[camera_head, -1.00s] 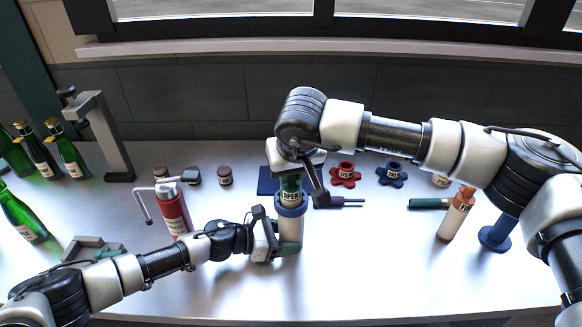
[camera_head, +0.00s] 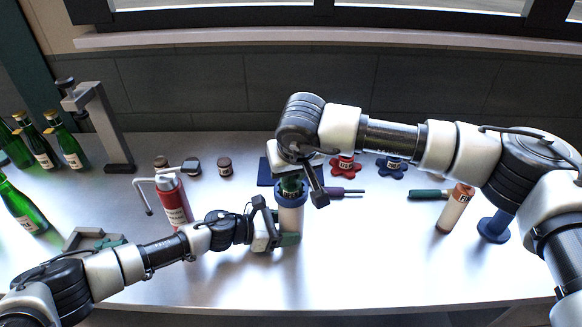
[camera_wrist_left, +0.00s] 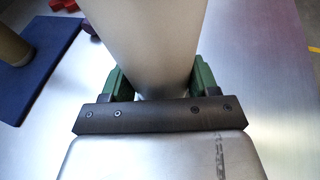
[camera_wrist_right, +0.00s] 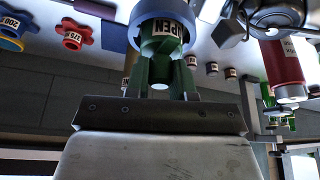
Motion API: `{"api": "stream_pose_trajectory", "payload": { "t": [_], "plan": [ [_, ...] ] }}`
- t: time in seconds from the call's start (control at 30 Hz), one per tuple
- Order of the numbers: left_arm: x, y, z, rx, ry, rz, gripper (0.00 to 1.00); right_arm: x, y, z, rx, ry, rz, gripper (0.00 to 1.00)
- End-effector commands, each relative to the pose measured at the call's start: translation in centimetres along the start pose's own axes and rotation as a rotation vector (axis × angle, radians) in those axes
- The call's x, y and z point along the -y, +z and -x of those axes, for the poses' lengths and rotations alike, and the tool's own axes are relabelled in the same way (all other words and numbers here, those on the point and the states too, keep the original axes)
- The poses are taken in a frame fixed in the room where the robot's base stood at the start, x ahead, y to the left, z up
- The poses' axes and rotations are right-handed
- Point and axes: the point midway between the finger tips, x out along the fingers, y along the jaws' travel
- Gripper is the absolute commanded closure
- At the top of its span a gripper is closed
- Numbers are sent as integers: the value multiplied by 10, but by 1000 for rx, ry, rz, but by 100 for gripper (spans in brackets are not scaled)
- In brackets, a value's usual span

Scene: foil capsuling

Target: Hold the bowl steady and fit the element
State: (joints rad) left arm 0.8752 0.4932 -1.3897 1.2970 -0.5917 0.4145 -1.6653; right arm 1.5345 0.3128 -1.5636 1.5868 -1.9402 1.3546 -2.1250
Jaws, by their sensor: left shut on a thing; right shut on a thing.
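The bowl appears to be a pale upright cylinder with a blue collar (camera_head: 290,214) near the middle of the table. My left gripper (camera_head: 282,239) is shut around its lower part; the left wrist view shows the pale wall (camera_wrist_left: 145,40) between the green fingers. My right gripper (camera_head: 291,180) is above it, pointing down. It is shut on the element, a green piece marked OPEN (camera_wrist_right: 176,29), whose lower part is inside the blue collar. The collar and fingers hide how deep it sits and whether it touches.
A blue mat (camera_head: 266,172) lies behind the cylinder. Red (camera_head: 346,167) and blue (camera_head: 391,167) star-shaped pieces stand behind right. A red bottle (camera_head: 173,203) stands left, an orange-topped bottle (camera_head: 453,212) right. Green bottles (camera_head: 70,147) and a grey stand (camera_head: 104,130) are far left.

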Motion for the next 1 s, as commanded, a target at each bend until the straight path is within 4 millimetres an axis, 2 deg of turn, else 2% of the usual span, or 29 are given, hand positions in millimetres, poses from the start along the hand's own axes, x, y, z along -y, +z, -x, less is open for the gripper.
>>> {"api": "stream_pose_trajectory", "payload": {
  "t": [1.0],
  "plan": [
    [0, 0, 0, 0, 1, 0, 74, 0, 10, -24, 0, 0, 0, 100]
  ]
}}
